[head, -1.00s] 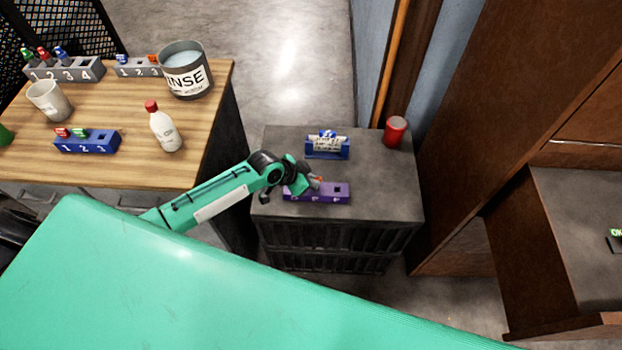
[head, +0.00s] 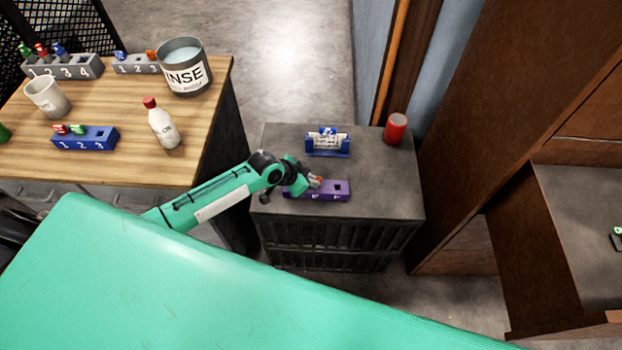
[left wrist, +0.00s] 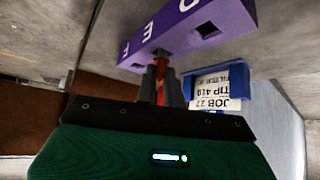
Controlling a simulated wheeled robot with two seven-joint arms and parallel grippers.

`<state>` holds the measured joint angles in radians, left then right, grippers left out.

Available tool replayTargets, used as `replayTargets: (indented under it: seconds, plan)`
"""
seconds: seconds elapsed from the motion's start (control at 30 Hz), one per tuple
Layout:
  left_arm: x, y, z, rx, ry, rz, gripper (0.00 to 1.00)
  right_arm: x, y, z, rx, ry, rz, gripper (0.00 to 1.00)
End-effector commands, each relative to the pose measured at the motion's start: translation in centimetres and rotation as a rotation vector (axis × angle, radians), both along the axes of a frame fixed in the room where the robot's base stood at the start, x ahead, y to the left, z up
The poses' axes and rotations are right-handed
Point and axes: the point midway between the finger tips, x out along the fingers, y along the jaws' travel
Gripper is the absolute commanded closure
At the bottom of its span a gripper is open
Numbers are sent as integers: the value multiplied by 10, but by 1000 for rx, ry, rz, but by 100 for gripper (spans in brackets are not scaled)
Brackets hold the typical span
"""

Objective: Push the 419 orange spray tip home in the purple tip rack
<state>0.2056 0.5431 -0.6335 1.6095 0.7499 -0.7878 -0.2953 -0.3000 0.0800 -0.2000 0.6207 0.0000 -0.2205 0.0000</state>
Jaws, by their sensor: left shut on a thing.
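The purple tip rack (head: 335,193) lies on the dark cabinet top, near its front left. In the left wrist view the rack (left wrist: 180,25) appears upside down, with letters on its side and two empty square sockets on either side of the tip. My left gripper (head: 314,182) is over the rack's middle. Its fingers (left wrist: 161,82) are shut on the orange spray tip (left wrist: 160,66), which lines up with the middle socket. The tip's end meets the rack there; how deep it sits is hidden. My right gripper is not in view.
Behind the rack stands a blue holder (head: 327,153) with a card; the card (left wrist: 222,85) reads "JOB 27 TIP 419". A red can (head: 395,129) stands at the cabinet's back right. The wooden table (head: 110,110) at left holds racks, a bottle and a rinse pot.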

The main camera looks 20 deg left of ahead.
Motion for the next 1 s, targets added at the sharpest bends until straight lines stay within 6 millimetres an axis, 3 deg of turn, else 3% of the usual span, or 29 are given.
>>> replayTargets:
  seconds: [0.27, 0.3, 0.43, 0.63, 0.7, 1.0]
  plan:
    - [0, 0, -8, -1, -1, 0, 100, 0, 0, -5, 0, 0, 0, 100]
    - [0, 0, -8, -1, -1, 0, 89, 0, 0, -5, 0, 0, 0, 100]
    - [0, 0, -7, -1, -1, 0, 66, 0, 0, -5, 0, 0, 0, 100]
    - [0, 0, -7, -1, -1, 0, 66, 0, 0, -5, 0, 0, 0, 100]
    - [0, 0, -7, -1, -1, 0, 52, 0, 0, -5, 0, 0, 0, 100]
    - [0, 0, -7, -1, -1, 0, 51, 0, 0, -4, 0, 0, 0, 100]
